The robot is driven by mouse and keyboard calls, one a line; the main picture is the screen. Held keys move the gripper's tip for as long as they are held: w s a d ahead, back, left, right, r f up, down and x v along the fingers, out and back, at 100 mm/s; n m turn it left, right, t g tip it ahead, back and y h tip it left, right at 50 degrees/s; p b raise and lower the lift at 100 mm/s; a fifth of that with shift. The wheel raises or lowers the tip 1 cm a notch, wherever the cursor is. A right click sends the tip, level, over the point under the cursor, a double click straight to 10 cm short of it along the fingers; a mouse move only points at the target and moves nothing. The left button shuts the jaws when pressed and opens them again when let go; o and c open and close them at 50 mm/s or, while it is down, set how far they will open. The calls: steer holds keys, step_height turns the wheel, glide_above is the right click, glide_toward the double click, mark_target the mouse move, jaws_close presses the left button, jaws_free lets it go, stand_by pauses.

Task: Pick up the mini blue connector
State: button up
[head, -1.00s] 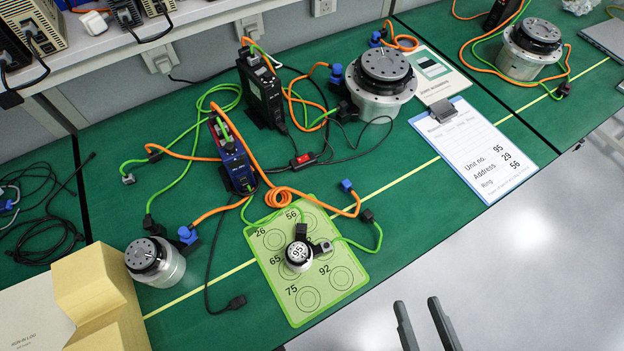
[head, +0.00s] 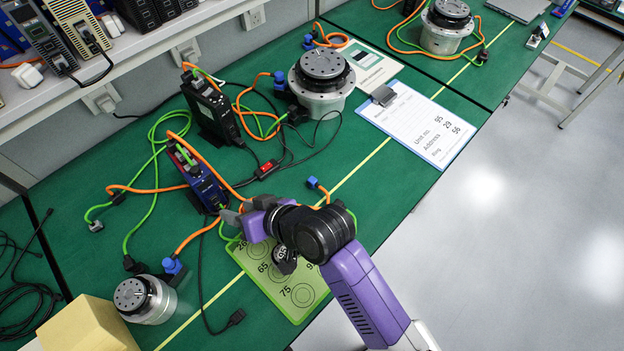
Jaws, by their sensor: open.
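A small blue connector (head: 312,182) on an orange cable end lies on the green bench, just above my arm's black wrist joint. My gripper (head: 240,211) is open, reaching in from the lower right over the top edge of the light green mat (head: 297,313). Its grey fingers point left, near the blue drive box (head: 205,183), and are left of and apart from that connector. My wrist covers much of the mat. A small dark round part with a label (head: 284,258) shows beneath it, partly hidden. A larger blue connector (head: 172,266) sits beside the silver actuator (head: 147,300).
A black drive (head: 212,110) stands behind the blue box, with orange and green cables around both. A big actuator (head: 321,78) and a clipboard (head: 418,124) lie farther back. A yellow box (head: 90,328) is at the lower left. Bench right of the connector is clear.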

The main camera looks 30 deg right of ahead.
mark_target(313, 180)
steer(key=w, duration=0.1)
steer(key=w+n+g, duration=0.1)
steer(key=w+d+g, duration=0.1)
steer(key=shift+w+d+r+n, duration=0.1)
steer(key=shift+w+r+n, duration=0.15)
steer(key=shift+n, duration=0.05)
steer(key=d+g, duration=0.1)
steer(key=d, duration=0.1)
steer(key=w+d+n+g+h+p, duration=0.1)
steer(key=d+g, duration=0.1)
steer(key=shift+f, duration=0.15)
steer(key=d+g+h, duration=0.1)
steer(key=d, duration=0.3)
steer(key=s+d+r+g+h, duration=0.1)
steer(key=d+g+h, duration=0.1)
steer(key=d, duration=0.2)
steer(key=d+n+g+h, duration=0.1)
steer(key=d, duration=0.4)
steer(key=shift+s+r+h, duration=0.25)
steer(key=shift+r+h, duration=0.05)
steer(key=shift+h, duration=0.1)
steer(key=shift+s+d+f+p, duration=0.1)
steer(key=shift+f+p, duration=0.05)
steer(key=shift+f, duration=1.1)
steer(key=shift+w+d+f+p, duration=0.1)
steer(key=shift+d+f+p, duration=0.1)
steer(key=shift+f, duration=1.05)
steer(key=shift+s+d+f+p, duration=0.1)
steer(key=shift+f+p, duration=0.05)
steer(key=shift+f, duration=1.1)
